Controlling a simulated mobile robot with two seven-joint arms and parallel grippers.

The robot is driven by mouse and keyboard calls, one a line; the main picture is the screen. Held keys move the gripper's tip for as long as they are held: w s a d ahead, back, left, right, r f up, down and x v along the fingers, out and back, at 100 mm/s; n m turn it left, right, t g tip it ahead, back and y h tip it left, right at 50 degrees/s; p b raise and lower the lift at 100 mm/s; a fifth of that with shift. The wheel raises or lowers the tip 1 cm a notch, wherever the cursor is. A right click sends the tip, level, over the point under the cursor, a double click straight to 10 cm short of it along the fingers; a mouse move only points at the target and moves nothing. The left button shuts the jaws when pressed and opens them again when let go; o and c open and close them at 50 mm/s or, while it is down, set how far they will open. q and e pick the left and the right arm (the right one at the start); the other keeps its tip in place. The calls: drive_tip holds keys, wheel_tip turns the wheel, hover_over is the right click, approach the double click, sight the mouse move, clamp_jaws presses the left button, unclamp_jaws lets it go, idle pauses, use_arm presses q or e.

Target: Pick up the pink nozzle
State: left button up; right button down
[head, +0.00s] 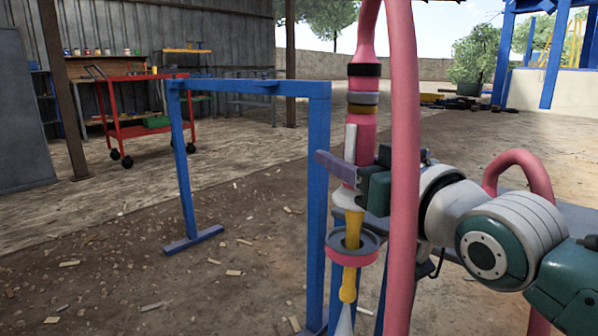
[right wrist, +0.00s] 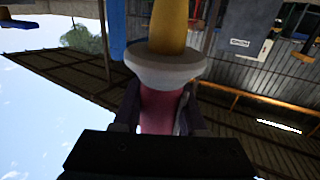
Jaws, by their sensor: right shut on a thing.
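The pink nozzle (head: 364,126) is upright in the head view, with black, grey and brass bands near its top and a yellow tip pointing down. A pink hose runs from its top and hangs down in front of my right arm. My right gripper (head: 347,172) is shut on the nozzle's pink body. In the right wrist view the nozzle (right wrist: 160,110) sits between the fingers, with its white collar and yellow part beyond them. Below the gripper, a round grey and pink holder ring (head: 352,246) surrounds the yellow tip; I cannot tell if they touch. My left gripper is not in view.
A blue metal frame (head: 250,88) stands just left of the nozzle. A red cart (head: 135,132) and a workbench (head: 105,68) stand by the shed wall at the back left. The littered ground (head: 130,260) at left is mostly open.

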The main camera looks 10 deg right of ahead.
wheel_tip(320, 180, up, 34)
drive_tip(key=p, duration=2.8)
drive_tip(key=shift+f, duration=0.15)
drive_tip(key=shift+a, duration=0.1)
